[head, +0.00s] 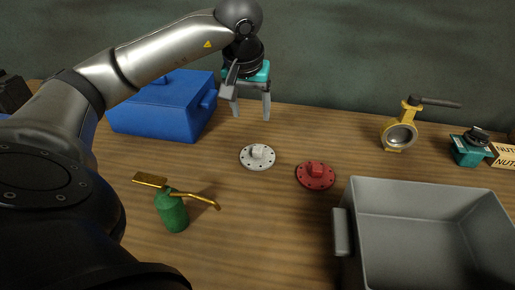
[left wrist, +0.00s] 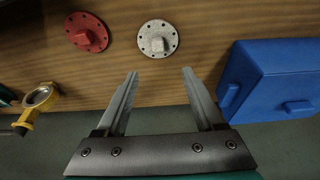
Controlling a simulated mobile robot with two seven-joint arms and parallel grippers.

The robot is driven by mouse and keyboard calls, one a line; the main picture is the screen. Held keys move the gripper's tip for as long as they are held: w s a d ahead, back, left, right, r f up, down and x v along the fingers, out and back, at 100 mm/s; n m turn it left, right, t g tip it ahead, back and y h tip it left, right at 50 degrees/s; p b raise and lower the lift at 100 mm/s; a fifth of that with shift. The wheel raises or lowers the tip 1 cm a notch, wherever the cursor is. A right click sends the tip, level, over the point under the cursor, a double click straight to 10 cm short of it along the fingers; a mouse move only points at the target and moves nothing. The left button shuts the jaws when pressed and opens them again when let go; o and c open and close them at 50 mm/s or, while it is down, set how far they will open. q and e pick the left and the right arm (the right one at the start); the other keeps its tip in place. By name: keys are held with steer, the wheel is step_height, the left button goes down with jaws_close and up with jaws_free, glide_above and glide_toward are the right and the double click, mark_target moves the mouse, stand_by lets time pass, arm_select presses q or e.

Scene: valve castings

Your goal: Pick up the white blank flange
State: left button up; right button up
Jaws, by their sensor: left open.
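The white blank flange (head: 257,157) is a round disc with bolt holes and a raised block in its middle, lying flat on the wooden table. In the left wrist view the white flange (left wrist: 158,39) lies beyond the fingertips, roughly in line with the gap between them. My left gripper (head: 252,116) is open and empty, above the table and a little behind the flange; in the left wrist view its two fingers (left wrist: 160,71) are spread apart. A red blank flange (head: 316,175) lies right of the white one and also shows in the left wrist view (left wrist: 87,33). My right gripper is not in view.
A blue toolbox (head: 165,108) stands left of the gripper. A grey bin (head: 428,188) fills the front right. A yellow valve (head: 400,134) and a teal item (head: 467,152) stand at the back right.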

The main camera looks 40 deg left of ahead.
arm_select(q)
steer(key=f, duration=0.2)
steer(key=b, duration=0.3)
glide_above(257, 149)
steer(key=s, duration=0.2)
steer(key=f, duration=0.6)
steer(key=d+f, duration=0.1)
steer(key=f, duration=0.1)
steer(key=shift+s+f, duration=0.1)
steer(key=shift+f, duration=0.3)
steer(key=shift+a+f, duration=0.15)
steer(key=shift+f, duration=0.2)
steer(key=x, duration=0.2)
steer(key=b+x, duration=0.1)
steer(key=x, duration=0.2)
steer(key=shift+w+r, duration=0.15)
steer(key=shift+w, duration=0.2)
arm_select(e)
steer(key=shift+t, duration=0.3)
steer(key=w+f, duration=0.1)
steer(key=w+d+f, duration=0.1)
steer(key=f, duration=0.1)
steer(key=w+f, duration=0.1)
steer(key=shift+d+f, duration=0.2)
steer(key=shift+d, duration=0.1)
arm_select(q)
steer(key=shift+c, duration=0.3)
jaws_close()
